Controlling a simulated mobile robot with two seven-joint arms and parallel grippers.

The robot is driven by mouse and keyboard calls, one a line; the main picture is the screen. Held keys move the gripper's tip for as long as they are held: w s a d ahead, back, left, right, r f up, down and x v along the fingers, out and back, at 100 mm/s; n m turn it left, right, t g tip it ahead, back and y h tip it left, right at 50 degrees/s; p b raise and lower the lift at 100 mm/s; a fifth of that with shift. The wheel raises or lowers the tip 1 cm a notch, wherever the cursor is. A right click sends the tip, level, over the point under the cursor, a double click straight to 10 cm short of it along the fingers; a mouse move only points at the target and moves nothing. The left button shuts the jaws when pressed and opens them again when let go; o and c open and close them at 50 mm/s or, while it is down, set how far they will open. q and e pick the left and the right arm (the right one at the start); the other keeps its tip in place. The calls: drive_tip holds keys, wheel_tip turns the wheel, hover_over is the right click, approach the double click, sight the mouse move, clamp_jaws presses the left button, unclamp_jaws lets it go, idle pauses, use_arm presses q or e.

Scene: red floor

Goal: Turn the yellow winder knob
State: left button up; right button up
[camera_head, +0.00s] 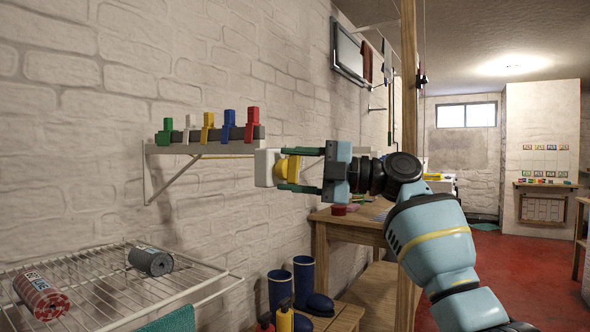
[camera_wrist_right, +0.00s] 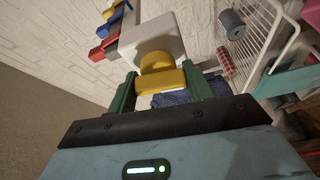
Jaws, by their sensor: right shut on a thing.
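The yellow winder knob (camera_head: 291,165) sticks out from a white box (camera_head: 266,168) near the middle of the head view. My right gripper (camera_head: 287,169) reaches in from the right, and its two green fingers lie on both sides of the knob, shut on it. In the right wrist view the knob (camera_wrist_right: 160,80) shows as a round boss with a flat bar between the fingers (camera_wrist_right: 161,95), and the white box (camera_wrist_right: 150,36) is behind it. The knob's sides are partly hidden by the fingers. My left gripper is not in view.
A wall shelf (camera_head: 200,148) with several coloured clamp-like pieces is behind, left of the box. A white wire rack (camera_head: 110,285) holding two rolls is at lower left. Blue boots (camera_head: 304,275) and a wooden table (camera_head: 345,222) stand below. Red floor is open at right.

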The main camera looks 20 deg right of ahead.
drive_tip(key=o, duration=1)
drive_tip(key=shift+v, duration=3.95)
